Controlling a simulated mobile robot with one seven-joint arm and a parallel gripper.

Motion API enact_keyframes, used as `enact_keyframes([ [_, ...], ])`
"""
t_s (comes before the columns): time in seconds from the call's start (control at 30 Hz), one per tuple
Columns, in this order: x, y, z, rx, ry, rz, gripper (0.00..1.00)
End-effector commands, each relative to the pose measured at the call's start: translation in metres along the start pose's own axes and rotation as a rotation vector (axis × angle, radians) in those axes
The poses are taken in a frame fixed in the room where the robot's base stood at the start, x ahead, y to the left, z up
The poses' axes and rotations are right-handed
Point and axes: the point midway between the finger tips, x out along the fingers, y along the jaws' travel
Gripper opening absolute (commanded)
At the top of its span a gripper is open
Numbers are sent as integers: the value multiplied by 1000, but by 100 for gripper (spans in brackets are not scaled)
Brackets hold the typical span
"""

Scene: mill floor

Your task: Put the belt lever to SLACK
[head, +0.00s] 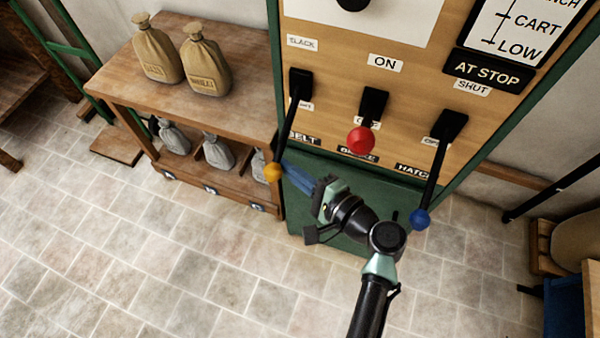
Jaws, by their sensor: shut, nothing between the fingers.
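The belt lever (288,128) is the left one of three on the wooden panel. It hangs down from its black mount, and its orange-yellow knob (273,172) is at the low end. The SLACK label (302,43) is above the mount. A lower label beside the lever is partly hidden, and the BELT plate (304,139) is below. My gripper (285,170) is shut and empty, its blue fingers pointing left with the tips close beside the knob. I cannot tell whether they touch it.
The brake lever with a red knob (361,141) and the hatch lever with a blue knob (420,219) are to the right. A wooden bench (130,95) with sacks stands at the left. The tiled floor in front is clear.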

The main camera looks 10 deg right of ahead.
Motion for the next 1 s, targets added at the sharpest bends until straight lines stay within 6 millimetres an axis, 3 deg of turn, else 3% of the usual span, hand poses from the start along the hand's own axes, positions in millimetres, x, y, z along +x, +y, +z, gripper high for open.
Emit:
enact_keyframes([
  [1.0, -6, -11, 13, 85, -2, 42, 0],
])
